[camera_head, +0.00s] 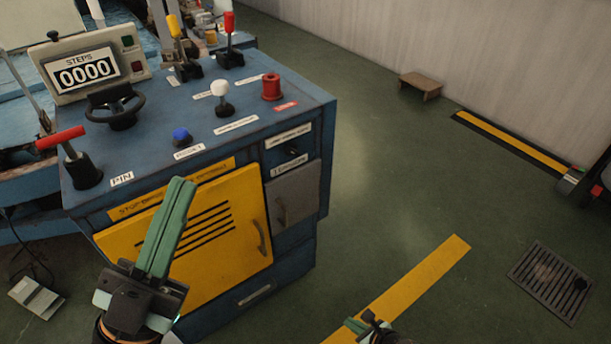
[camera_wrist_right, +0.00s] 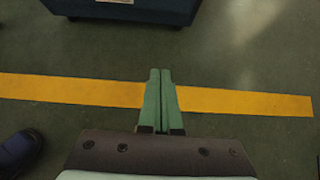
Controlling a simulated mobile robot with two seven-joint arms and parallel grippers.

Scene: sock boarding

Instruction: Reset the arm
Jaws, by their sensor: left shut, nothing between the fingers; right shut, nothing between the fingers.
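My left gripper (camera_head: 182,184) has green fingers that are shut and empty. In the head view it points up in front of the yellow door (camera_head: 215,225) of the blue control cabinet (camera_head: 325,115). My right gripper shows in the right wrist view (camera_wrist_right: 160,72) with its green fingers together and empty, above the floor and across a yellow floor stripe (camera_wrist_right: 240,101).
The cabinet top carries a counter reading 0000 (camera_head: 87,72), a black wheel (camera_head: 115,106), a red-handled lever (camera_head: 60,138), a blue button (camera_head: 181,135), a white knob (camera_head: 220,88) and a red knob (camera_head: 271,87). The green floor to the right is mostly clear, with a drain grate (camera_head: 545,285).

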